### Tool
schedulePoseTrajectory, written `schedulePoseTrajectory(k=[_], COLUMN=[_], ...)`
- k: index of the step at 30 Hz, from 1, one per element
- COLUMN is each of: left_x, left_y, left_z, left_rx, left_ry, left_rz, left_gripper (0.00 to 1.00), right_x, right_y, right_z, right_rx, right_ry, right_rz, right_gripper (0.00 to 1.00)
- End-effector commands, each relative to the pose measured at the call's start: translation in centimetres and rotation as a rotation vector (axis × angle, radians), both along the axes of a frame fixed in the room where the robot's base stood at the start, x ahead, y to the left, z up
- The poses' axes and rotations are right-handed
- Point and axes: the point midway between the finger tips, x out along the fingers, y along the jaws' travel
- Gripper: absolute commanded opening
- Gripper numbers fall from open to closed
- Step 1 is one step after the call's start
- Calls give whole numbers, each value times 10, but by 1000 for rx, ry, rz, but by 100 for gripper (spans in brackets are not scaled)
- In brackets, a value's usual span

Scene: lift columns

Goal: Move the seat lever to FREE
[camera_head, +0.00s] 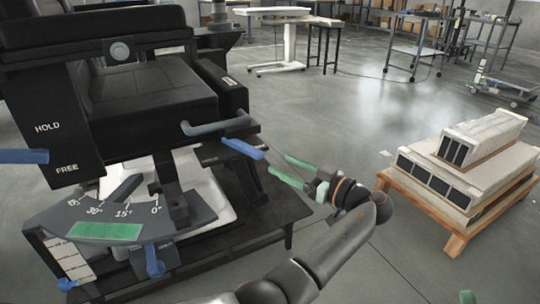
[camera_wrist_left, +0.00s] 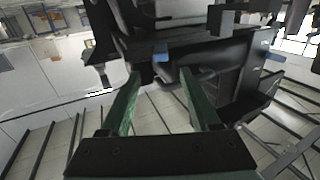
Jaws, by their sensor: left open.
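A black seat (camera_head: 130,90) on a dark stand fills the left of the head view. A blue-tipped lever (camera_head: 243,149) sticks out of its right side, beside a small label too blurred to read fully. My left gripper (camera_head: 279,163) is open and empty, its green fingers pointing at this lever from the right, apart from it. In the left wrist view a blue tip (camera_wrist_left: 161,52) shows ahead between the open fingers. Another blue lever (camera_head: 22,156) is at the left edge, beside a panel marked HOLD above FREE. Only green tips of my right gripper (camera_head: 481,297) show at the bottom right.
A grey handle (camera_head: 215,124) sits above the blue-tipped lever. An angle scale (camera_head: 118,225) with a green band and a lower blue lever (camera_head: 154,262) are at the front. A wooden pallet (camera_head: 440,215) with stacked blocks stands at right. Floor between is clear.

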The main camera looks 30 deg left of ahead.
Motion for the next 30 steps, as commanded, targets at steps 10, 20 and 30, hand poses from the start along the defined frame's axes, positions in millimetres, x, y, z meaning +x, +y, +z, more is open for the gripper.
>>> schedulePoseTrajectory(k=[10,20,30], left_x=[-5,-5,-5], left_y=[-25,-24,-24], left_z=[0,0,0], left_rx=[1,1,0], left_ry=[-1,-1,0], left_rz=[1,1,1], left_gripper=[63,63,63], right_x=[0,0,0], right_y=[-1,-1,-1], right_z=[3,3,3], right_rx=[2,1,3], right_ry=[-4,-4,-7], right_rz=[-2,-3,-3], right_gripper=[81,81,81])
